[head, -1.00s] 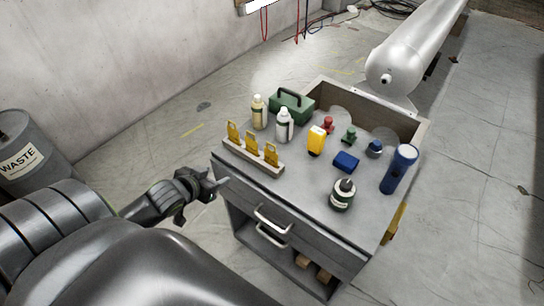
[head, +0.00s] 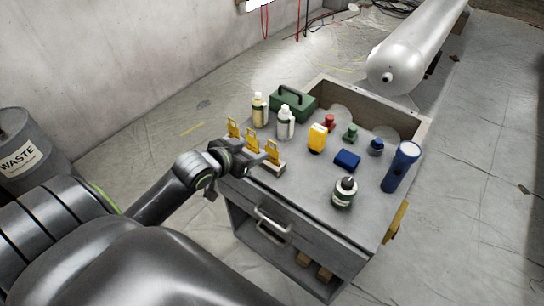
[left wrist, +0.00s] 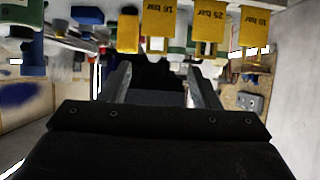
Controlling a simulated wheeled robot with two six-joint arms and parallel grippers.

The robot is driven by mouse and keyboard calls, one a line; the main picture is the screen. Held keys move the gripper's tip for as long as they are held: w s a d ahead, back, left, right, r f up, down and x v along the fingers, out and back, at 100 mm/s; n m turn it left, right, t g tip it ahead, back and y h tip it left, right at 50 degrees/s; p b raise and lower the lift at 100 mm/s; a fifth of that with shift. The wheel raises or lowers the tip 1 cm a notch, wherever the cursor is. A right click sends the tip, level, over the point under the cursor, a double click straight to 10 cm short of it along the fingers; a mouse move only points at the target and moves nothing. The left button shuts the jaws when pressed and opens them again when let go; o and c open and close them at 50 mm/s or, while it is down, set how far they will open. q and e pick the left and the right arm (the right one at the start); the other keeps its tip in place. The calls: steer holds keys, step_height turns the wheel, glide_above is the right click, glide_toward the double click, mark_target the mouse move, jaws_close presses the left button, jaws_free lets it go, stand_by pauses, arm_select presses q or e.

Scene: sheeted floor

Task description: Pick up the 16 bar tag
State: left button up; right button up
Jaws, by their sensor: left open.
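The 16 bar tag (left wrist: 159,22) is yellow and hangs from the top of the left wrist view, its printing upside down. In the head view it is the rightmost of three yellow tags (head: 272,150) standing in a pale rack (head: 270,169). The 25 bar tag (left wrist: 209,28) and the 10 bar tag (left wrist: 255,30) stand beside it. My left gripper (head: 250,160) is open at the rack's near side, close to the middle and right tags. In the left wrist view its fingers (left wrist: 163,88) are apart with no tag between them. My right gripper is not in view.
The grey cart top (head: 300,190) also holds two bottles (head: 286,122), a green case (head: 292,103), a yellow item (head: 317,138), a blue block (head: 347,159), a dark green-and-white container (head: 344,192) and a blue flashlight (head: 401,167). A waste drum (head: 18,150) stands at the left.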

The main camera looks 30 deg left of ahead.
mark_target(272, 154)
arm_select(q)
steer(key=shift+d+x, duration=0.15)
steer(key=shift+x, duration=1.8)
steer(key=shift+d+x, duration=0.15)
steer(key=shift+x, duration=1.85)
steer(key=shift+s, duration=0.1)
jaws_close()
